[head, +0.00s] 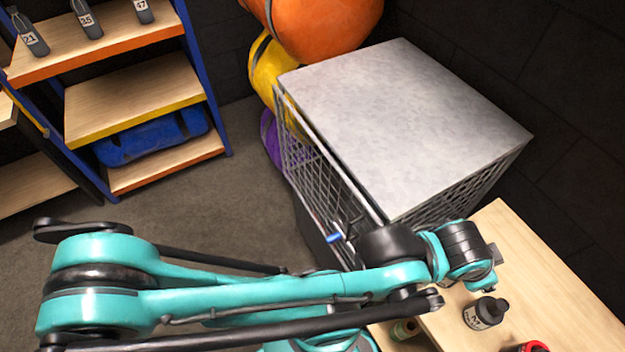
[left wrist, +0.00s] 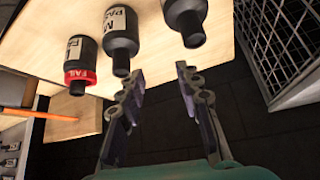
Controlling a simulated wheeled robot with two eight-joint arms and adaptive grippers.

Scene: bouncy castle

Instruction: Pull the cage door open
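The cage (head: 475,175) has grey wire-mesh sides under a pale slab top (head: 405,120). Its mesh door side (head: 305,160) faces left in the head view; the lower part is partly covered by my teal arm, and I cannot tell clearly whether it is ajar. A small blue piece (head: 335,238) shows near the lower mesh. In the left wrist view, cage mesh (left wrist: 285,45) is at the upper right, apart from the fingers. My left gripper (left wrist: 160,85) is open and empty, with bottles beyond its fingertips. Its fingers are not discernible in the head view. My right gripper is not visible.
A wooden table (head: 540,270) beside the cage holds a dark bottle (head: 487,313) and a red-banded bottle (left wrist: 80,60). A shelf rack (head: 135,95) stands at the left. Orange (head: 325,25) and yellow (head: 268,70) bags lie behind the cage. Floor (head: 225,200) left of it is clear.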

